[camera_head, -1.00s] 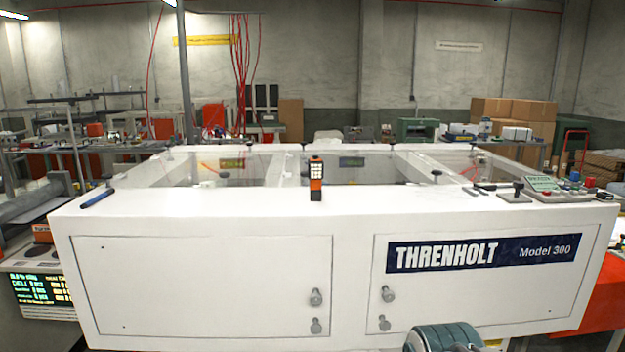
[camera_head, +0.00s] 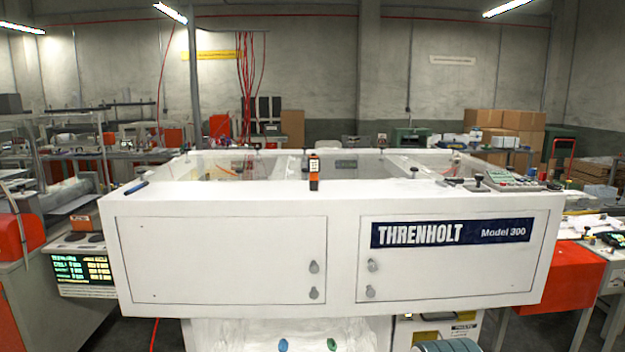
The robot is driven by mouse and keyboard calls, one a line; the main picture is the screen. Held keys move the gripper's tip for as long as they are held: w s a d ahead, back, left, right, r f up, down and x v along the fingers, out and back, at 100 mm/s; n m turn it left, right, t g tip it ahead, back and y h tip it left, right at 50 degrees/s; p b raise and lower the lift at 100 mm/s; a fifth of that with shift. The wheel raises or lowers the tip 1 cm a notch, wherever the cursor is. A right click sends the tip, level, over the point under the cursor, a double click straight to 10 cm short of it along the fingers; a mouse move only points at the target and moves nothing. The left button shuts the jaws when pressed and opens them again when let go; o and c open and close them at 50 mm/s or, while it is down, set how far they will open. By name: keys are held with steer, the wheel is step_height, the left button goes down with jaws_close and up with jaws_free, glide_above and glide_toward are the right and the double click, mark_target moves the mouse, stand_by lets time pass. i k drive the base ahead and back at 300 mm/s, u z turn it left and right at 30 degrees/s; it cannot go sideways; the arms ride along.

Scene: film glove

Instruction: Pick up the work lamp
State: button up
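The work lamp (camera_head: 314,172) is a small upright block, orange with a black section and a panel of pale lights on its face. It stands on the front top ledge of the white THRENHOLT machine (camera_head: 222,205), near the middle. Nothing touches it from the sides. My gripper is not in view. A rounded teal-grey part at the bottom edge, right of centre, appears to be part of my arm.
A dark blue marker-like stick (camera_head: 136,187) lies on the ledge at the left. A control panel (camera_head: 512,181) with knobs sits at its right end. The ledge around the lamp is clear. Door knobs stick out of the machine's front. An orange-red cabinet (camera_head: 560,278) stands at the right.

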mark_target(314, 161)
steer(key=z, duration=0.2)
steer(key=k, duration=0.25)
steer(key=u, duration=1.1)
steer(key=i, duration=2.2)
steer(key=z, duration=1.05)
